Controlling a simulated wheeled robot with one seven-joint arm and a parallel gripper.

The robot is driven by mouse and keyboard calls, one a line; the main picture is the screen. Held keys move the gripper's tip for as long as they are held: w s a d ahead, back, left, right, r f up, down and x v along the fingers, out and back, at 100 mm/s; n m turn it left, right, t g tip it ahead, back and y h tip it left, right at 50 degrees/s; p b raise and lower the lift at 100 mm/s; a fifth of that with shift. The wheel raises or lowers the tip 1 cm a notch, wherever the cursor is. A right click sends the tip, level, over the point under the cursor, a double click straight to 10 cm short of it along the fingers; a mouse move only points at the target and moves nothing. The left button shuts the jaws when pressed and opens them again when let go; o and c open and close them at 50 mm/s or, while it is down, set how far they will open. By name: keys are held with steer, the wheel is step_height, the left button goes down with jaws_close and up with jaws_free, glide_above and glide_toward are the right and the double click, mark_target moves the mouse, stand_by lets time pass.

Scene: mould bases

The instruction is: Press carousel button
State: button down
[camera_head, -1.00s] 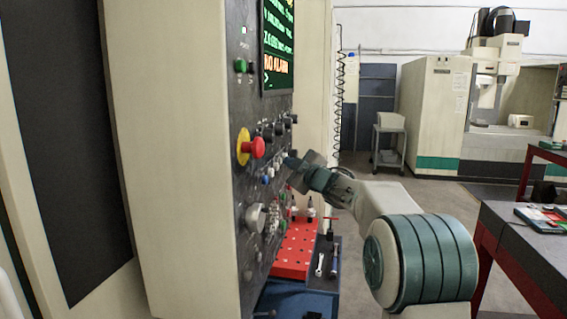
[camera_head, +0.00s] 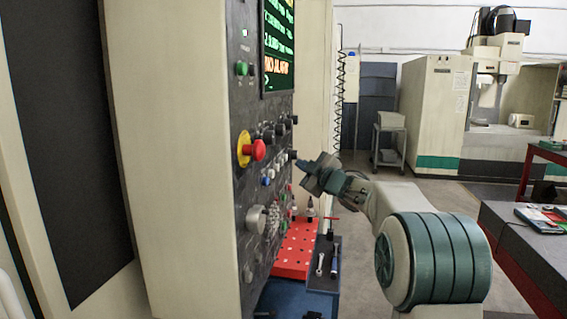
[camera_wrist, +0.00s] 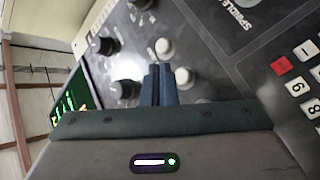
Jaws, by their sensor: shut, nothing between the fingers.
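The machine control panel (camera_head: 247,190) stands at left centre, seen at a steep angle. It carries knobs, buttons and a red emergency stop (camera_head: 258,149) on a yellow ring. My gripper (camera_head: 299,162) is shut and empty, its fingertips pointing at the panel's right part. In the wrist view the shut blue fingers (camera_wrist: 157,68) point towards the panel between two pale round buttons, one upper (camera_wrist: 165,47) and one at right (camera_wrist: 183,77). I cannot tell whether the tips touch the panel. Which button is the carousel button cannot be read.
Black knobs (camera_wrist: 124,89) lie left of the fingers in the wrist view, and a red key (camera_wrist: 282,66) with a keypad lies at right. A red perforated board (camera_head: 296,250) and a blue cart with tools stand below my gripper. A dark-topped table (camera_head: 520,240) is at right.

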steer(key=shift+s+d, duration=0.25)
steer(key=shift+d, duration=0.5)
steer(key=shift+s+d, duration=0.25)
steer(key=shift+d, duration=0.45)
steer(key=shift+r, duration=0.1)
stand_by(2.6)
steer(key=s+d+f+m+g+h, duration=0.2)
steer(key=s+f+m+h, duration=0.3)
steer(key=s, duration=0.5)
steer(key=s+d+f+m+g+h, duration=0.25)
steer(key=s+m+h, duration=0.35)
steer(key=s, duration=0.4)
steer(key=s+a+f+m+g+y, duration=0.1)
steer(key=s+a+f+g, duration=0.1)
steer(key=s+f, duration=0.3)
steer(key=s+a+f+m+g+y, duration=0.1)
steer(key=s+f+g, duration=0.3)
steer(key=s, duration=0.9)
steer(key=s+a+f+m+g, duration=0.2)
steer(key=s+f, duration=0.3)
steer(key=s, duration=0.4)
steer(key=shift+a+f+g+y, duration=0.35)
steer(key=shift+a+g+y, duration=0.1)
steer(key=shift+a, duration=0.1)
